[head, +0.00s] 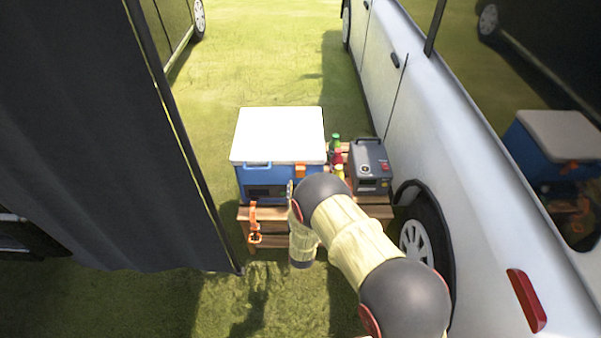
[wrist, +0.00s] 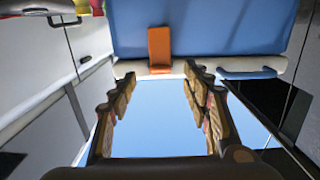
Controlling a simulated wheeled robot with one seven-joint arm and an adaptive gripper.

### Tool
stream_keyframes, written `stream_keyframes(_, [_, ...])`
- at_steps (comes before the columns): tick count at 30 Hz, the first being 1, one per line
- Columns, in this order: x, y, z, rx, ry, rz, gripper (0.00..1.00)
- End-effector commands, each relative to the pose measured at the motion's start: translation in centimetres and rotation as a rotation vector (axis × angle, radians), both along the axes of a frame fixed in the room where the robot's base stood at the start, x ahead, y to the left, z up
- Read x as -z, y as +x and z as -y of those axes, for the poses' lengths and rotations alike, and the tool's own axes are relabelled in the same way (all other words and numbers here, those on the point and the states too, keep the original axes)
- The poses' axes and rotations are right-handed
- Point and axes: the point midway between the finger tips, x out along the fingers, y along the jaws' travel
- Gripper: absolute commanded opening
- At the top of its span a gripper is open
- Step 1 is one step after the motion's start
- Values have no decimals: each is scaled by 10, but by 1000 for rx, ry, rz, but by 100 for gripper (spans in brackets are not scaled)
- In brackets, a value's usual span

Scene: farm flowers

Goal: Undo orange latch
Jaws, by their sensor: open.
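A blue cooler (head: 281,187) with a white lid (head: 278,133) stands on a wooden table. Its orange latch (head: 300,170) is on the front, right of centre, just under the lid. In the wrist view, which looks upside down, the orange latch (wrist: 160,48) lies flat against the blue wall, its lower end at the white lid rim (wrist: 205,70). My gripper (wrist: 160,78) is open and empty, its fingertips either side of the latch's line. They appear apart from the latch; the exact gap cannot be told. In the head view my arm hides most of the gripper.
A grey power box (head: 369,167) and several bottles (head: 336,150) stand right of the cooler. An orange strap (head: 253,222) hangs at the table's (head: 376,211) front left. A white van (head: 450,150) is close on the right, a dark curtain (head: 90,130) on the left.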

Motion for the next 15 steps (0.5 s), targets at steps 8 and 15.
stream_keyframes(8, [-9, 22, 1, 2, 0, 39, 48])
stream_keyframes(15, [-8, 58, 1, 2, -1, 36, 48])
